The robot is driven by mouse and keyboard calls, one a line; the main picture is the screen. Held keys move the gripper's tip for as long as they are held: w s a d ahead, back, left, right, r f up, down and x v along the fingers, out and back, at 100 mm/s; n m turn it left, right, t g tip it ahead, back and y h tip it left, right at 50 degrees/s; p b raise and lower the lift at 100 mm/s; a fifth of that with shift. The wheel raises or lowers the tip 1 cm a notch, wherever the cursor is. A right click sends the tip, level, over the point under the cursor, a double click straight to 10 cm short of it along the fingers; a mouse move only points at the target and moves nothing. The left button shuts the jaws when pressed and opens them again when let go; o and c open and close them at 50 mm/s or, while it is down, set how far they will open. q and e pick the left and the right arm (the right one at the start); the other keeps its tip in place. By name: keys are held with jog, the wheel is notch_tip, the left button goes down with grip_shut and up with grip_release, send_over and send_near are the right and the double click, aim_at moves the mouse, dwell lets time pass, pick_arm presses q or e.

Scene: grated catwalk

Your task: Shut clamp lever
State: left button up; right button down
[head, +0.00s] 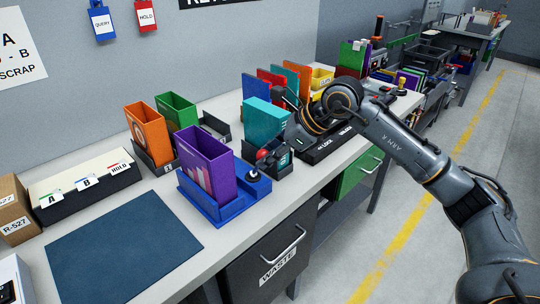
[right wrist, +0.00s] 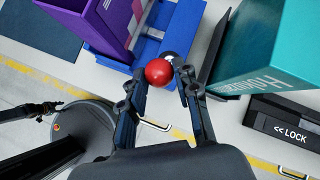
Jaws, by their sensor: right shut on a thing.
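The clamp lever ends in a red ball knob (head: 262,154), which also shows in the right wrist view (right wrist: 158,71). It rises from the right end of a blue clamp holder (head: 224,212) that holds an upright purple box (head: 205,165). My right gripper (head: 271,159) reaches in from the right and is shut on the knob. In the right wrist view, its fingers (right wrist: 160,88) stand on both sides of the knob. The lever's shaft is mostly hidden behind the knob and fingers. My left gripper is not in view.
A teal box (head: 264,122) in a dark holder stands close behind the knob. Orange (head: 147,132) and green (head: 176,112) boxes stand behind the purple one. A dark blue mat (head: 125,245) lies clear at the left. A black LOCK plate (head: 326,144) lies to the right.

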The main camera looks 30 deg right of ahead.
jog(key=shift+s+a+f, duration=0.1)
jog(key=shift+s+f, duration=0.1)
jog(key=shift+f, duration=0.25)
jog(key=c, duration=1)
grip_release()
jog(key=shift+r, duration=0.35)
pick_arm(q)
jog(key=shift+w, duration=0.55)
pick_arm(e)
jog(key=v, duration=1.1)
jog(key=shift+s+d+r, duration=0.15)
jog(key=shift+d+r, duration=0.05)
jog(key=shift+d, duration=0.1)
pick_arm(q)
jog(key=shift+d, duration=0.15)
